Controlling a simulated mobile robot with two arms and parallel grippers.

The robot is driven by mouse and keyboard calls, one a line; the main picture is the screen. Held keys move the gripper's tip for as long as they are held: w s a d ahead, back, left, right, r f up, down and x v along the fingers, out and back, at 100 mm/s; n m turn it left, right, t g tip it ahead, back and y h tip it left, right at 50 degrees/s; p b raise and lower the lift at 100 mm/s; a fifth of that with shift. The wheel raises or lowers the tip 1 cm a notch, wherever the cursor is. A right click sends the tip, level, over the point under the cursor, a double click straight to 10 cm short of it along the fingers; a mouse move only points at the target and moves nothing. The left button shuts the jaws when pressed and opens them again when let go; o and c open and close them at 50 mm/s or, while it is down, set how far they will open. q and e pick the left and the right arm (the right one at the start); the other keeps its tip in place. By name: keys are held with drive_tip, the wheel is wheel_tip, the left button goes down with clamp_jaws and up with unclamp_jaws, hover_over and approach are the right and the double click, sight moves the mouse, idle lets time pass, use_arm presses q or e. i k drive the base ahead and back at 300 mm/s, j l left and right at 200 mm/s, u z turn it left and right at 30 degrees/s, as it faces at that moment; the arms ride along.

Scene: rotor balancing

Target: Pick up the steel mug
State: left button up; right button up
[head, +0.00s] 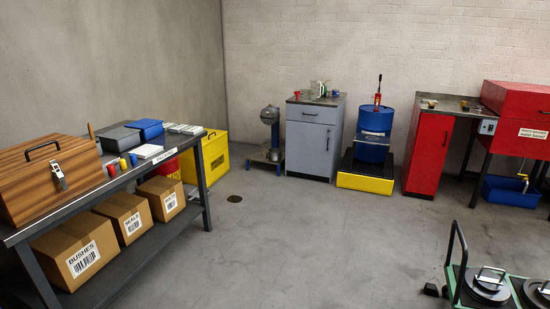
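I cannot make out a steel mug for sure. Small items, too small to tell apart, stand on top of the grey cabinet (309,143) by the back wall, among them a red one (297,95) and a whitish-green one (317,88). A few small cup-like items (430,103) stand on the worktop above the red cabinet (427,152). Neither of my grippers is in view.
A workbench with a wooden chest (48,178) and cardboard boxes (78,252) runs along the left. A blue drum (374,122) stands on a yellow pallet (365,184). A cart (455,285) with round weights is at front right. The middle floor is clear.

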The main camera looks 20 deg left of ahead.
sight(274, 154)
drive_tip(key=u, duration=0.15)
drive_tip(key=i+u, duration=0.3)
drive_tip(key=i, duration=5.3)
drive_tip(key=j, duration=0.1)
